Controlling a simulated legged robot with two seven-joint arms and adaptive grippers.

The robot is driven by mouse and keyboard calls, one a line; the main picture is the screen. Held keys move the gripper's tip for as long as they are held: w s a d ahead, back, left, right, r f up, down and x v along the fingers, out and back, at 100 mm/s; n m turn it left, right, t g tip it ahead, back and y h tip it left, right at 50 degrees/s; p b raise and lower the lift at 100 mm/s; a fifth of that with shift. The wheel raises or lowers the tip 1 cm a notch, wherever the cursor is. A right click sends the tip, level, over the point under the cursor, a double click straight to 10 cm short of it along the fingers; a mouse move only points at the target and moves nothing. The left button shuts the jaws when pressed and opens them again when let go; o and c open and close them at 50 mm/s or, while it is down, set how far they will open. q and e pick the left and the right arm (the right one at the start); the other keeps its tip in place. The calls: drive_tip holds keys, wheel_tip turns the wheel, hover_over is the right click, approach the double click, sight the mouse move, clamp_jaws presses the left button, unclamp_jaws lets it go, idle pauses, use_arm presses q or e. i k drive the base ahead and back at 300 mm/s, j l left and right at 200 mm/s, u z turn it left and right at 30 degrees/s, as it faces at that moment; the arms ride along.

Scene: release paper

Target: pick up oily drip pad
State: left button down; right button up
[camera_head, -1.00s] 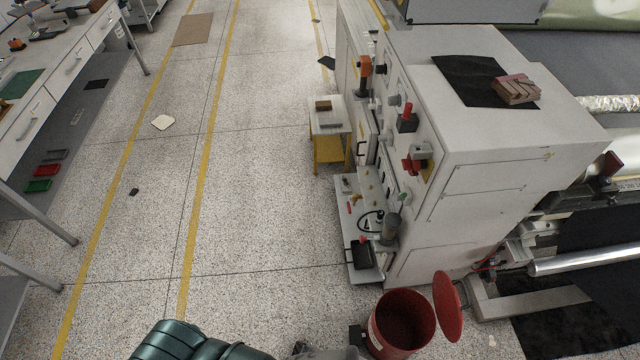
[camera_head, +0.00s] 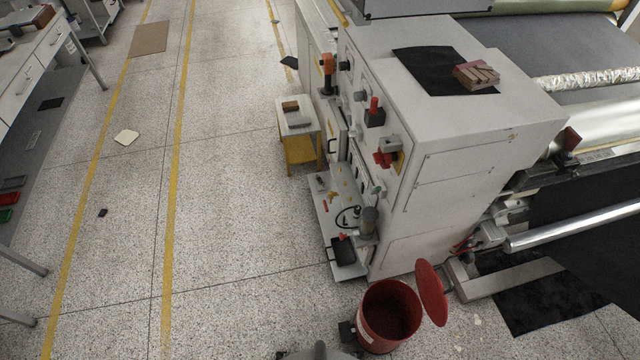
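No label marks an oily drip pad, and I cannot tell which flat piece it is. A black sheet (camera_head: 555,297) lies on the floor below the roller machine at the lower right. Another black sheet (camera_head: 428,72) lies on top of the white cabinet, with a brownish block on its right edge. A small cream pad (camera_head: 126,137) lies on the floor between the yellow lines. A small dark piece (camera_head: 103,213) lies nearer. Neither gripper is clearly visible; only a grey rounded part, likely mine, shows at the bottom edge.
An open red bin (camera_head: 362,326) with its lid raised stands close in front. The white cabinet (camera_head: 480,135) and roller (camera_head: 570,225) fill the right side. A yellow-and-white stand (camera_head: 300,148) is beside the cabinet. The speckled floor on the left is mostly clear; a workbench (camera_head: 45,62) borders it.

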sight(320, 182)
drive_tip(key=z, duration=0.8)
drive_tip(key=i+j+z, duration=0.2)
drive_tip(key=j+z, duration=0.25)
drive_tip(key=i+j+z, duration=0.1)
drive_tip(key=j+z, duration=0.35)
drive_tip(key=j, duration=0.25)
drive_tip(key=j+z, duration=0.5)
drive_tip(key=j, duration=0.1)
